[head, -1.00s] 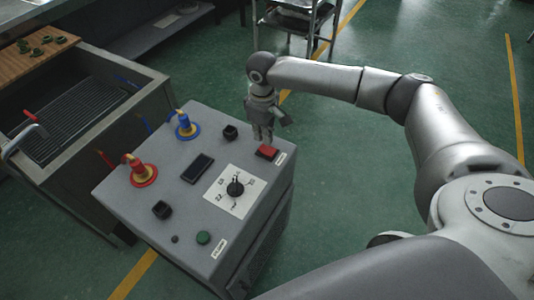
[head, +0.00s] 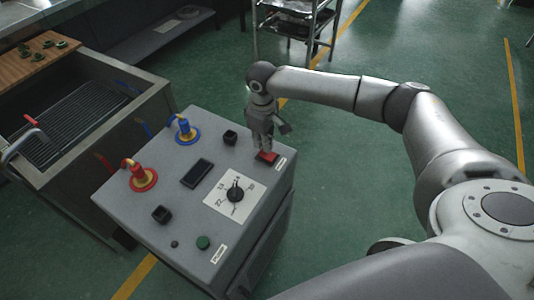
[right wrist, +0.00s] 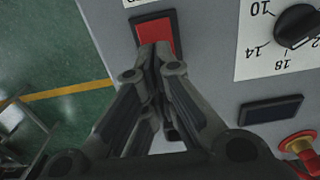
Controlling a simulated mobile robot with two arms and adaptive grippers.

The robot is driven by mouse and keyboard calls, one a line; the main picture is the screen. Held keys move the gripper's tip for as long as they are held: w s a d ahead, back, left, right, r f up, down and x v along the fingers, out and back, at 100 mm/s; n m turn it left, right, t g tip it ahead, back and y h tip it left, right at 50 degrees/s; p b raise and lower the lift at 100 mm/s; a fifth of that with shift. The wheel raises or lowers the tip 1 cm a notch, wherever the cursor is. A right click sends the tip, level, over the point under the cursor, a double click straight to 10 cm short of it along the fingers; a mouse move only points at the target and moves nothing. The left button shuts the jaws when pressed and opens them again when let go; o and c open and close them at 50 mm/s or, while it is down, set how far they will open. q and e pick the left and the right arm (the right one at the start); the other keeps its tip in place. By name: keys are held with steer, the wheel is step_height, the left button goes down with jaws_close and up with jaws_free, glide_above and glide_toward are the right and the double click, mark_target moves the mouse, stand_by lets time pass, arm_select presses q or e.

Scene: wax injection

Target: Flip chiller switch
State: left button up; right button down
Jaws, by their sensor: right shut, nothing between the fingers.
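The chiller (head: 150,204) is a grey box with a sloped top panel. Its red rocker switch (head: 267,158) sits in a dark frame near the panel's right corner; it also shows in the right wrist view (right wrist: 156,33). My right gripper (head: 263,150) is shut and empty, pointing down over the switch. In the right wrist view its fingertips (right wrist: 154,46) overlap the lower part of the red switch and hide it. I cannot tell whether they touch it. My left gripper is not in view.
The panel bears a black dial (head: 235,190), a dark display (head: 197,173), a green button (head: 203,243), and red (head: 141,178) and blue (head: 185,130) hose fittings. A metal tank (head: 150,108) stands at left. A rack (head: 300,20) stands behind; floor at right is clear.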

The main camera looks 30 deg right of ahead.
mark_target(263, 153)
steer(key=shift+f, duration=1.3)
stand_by(1.0)
steer(key=shift+s+r, duration=0.1)
step_height(263, 153, up, 7)
steer(key=p, duration=0.8)
stand_by(0.5)
